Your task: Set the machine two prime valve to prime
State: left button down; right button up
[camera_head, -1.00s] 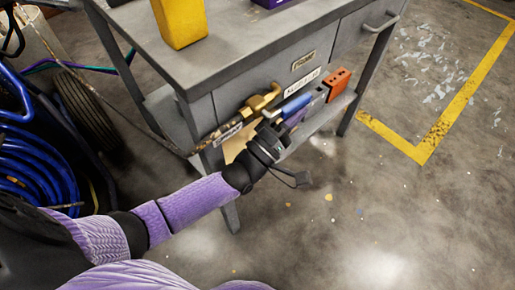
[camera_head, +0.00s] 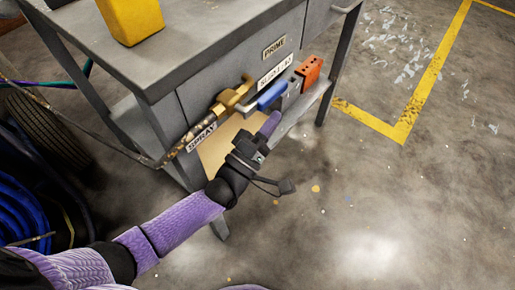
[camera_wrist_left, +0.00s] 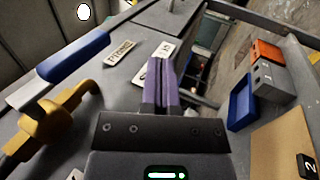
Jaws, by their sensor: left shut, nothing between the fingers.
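The brass prime valve (camera_head: 232,97) sits on the front of the grey cart, with its blue handle (camera_head: 272,95) pointing right. A PRIME label (camera_head: 274,46) is above it and a SPRAY label (camera_head: 201,132) is at its lower left. My left gripper (camera_head: 271,122) is shut and empty, its purple fingers just below the handle in the head view. In the left wrist view, the fingers (camera_wrist_left: 160,80) are right of the blue handle (camera_wrist_left: 78,55) and brass valve body (camera_wrist_left: 45,122), with a visible gap. My right gripper is out of view.
The lower shelf (camera_head: 300,108) holds an orange block (camera_head: 309,72) and grey and blue items close by the fingers. A yellow container (camera_head: 131,18) stands on the cart top. A blue coiled hose (camera_head: 25,215) is at left. The floor at right is open.

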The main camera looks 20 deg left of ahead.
pick_arm(q)
notch_tip(320, 180, down, 9)
jog(key=b, duration=0.2)
jog(key=shift+s+b, duration=0.2)
jog(key=shift+b, duration=0.15)
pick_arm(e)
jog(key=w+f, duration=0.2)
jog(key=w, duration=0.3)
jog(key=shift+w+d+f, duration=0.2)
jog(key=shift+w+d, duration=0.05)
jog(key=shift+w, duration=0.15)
